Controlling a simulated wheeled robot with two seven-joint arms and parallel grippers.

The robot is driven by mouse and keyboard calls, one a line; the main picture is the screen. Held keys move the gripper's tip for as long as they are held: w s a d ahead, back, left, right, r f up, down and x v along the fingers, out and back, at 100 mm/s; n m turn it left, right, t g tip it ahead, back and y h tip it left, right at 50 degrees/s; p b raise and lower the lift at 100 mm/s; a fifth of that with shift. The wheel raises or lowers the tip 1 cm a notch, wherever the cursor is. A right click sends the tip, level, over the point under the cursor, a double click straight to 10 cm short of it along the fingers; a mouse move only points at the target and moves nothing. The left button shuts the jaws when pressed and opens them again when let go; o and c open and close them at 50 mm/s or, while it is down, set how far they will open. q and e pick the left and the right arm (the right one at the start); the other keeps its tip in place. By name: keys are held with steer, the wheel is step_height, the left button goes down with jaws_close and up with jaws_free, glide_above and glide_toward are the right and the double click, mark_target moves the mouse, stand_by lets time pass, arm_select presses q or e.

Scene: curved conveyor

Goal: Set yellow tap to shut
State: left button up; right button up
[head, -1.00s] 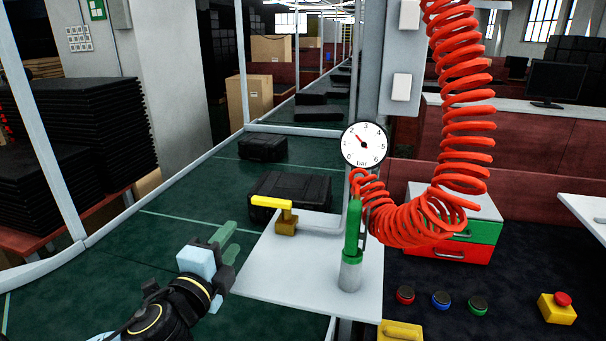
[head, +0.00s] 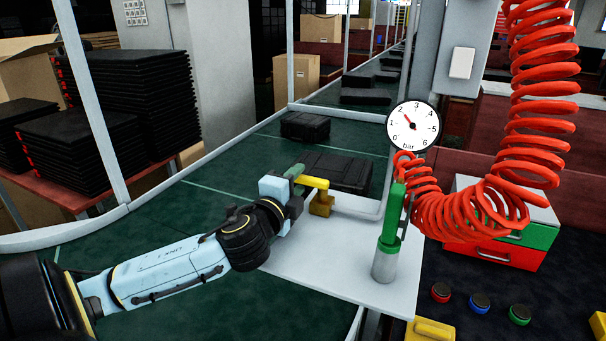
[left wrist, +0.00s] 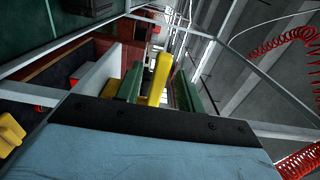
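The yellow tap has a lever handle (head: 315,183) on top of a yellow body (head: 321,205), on a grey pipe above the white panel. The lever points left in the head view, roughly along the pipe. My left gripper (head: 297,172) is at the lever's free end, with part of the lever hidden by it. In the left wrist view, the lever (left wrist: 160,76) lies between the two green fingers of my left gripper (left wrist: 158,90). A gap shows on the right side of the lever; whether the left finger touches cannot be told. My right gripper is not in view.
A pressure gauge (head: 413,126) reads about 2 bar. Black cases (head: 338,172) lie on the green conveyor (head: 215,190) behind. Push buttons (head: 480,302) are at lower right.

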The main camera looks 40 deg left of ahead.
mark_target(298, 181)
arm_select(q)
steer(key=shift+x, duration=1.9)
jaws_close()
